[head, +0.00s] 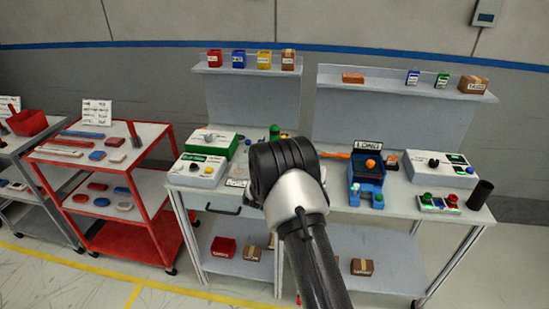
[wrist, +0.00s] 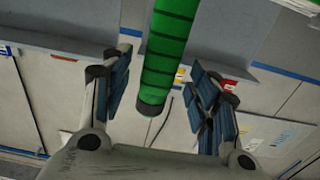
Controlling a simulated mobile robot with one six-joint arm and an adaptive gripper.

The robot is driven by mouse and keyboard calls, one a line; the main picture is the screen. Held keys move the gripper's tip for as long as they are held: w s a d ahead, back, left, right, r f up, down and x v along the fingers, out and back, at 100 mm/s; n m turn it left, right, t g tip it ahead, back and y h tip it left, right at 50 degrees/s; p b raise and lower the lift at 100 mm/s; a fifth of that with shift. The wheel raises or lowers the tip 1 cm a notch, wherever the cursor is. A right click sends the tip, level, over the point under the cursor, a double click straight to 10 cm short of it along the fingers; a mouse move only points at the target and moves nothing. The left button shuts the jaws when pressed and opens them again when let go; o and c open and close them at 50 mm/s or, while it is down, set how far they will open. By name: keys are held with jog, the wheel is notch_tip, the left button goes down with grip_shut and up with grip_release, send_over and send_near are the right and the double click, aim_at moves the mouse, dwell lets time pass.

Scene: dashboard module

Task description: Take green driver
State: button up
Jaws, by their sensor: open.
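The green driver (wrist: 170,50) shows in the wrist view as a green cylinder with dark bands and a dark end. It enters from the top edge and its dark end lies between the two fingers of my gripper (wrist: 161,76). The fingers are spread apart, with a gap on both sides of the driver, and I see no contact. In the head view my arm's dark wrist hides the gripper. A small green object (head: 274,131) shows just behind the wrist at the workbench; I cannot tell if it is the driver.
The grey workbench (head: 335,204) carries a green-and-white box (head: 212,142), a blue fixture (head: 367,180) and a white control box (head: 437,168). A shelf (head: 408,88) with small boxes stands behind. A red cart (head: 155,130) stands at left.

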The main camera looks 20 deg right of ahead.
jog(key=x, duration=0.3)
jog(key=shift+d+f, duration=0.1)
jog(key=shift+f, duration=0.1)
grip_shut()
dwell(0.5)
jog(key=shift+r, duration=0.15)
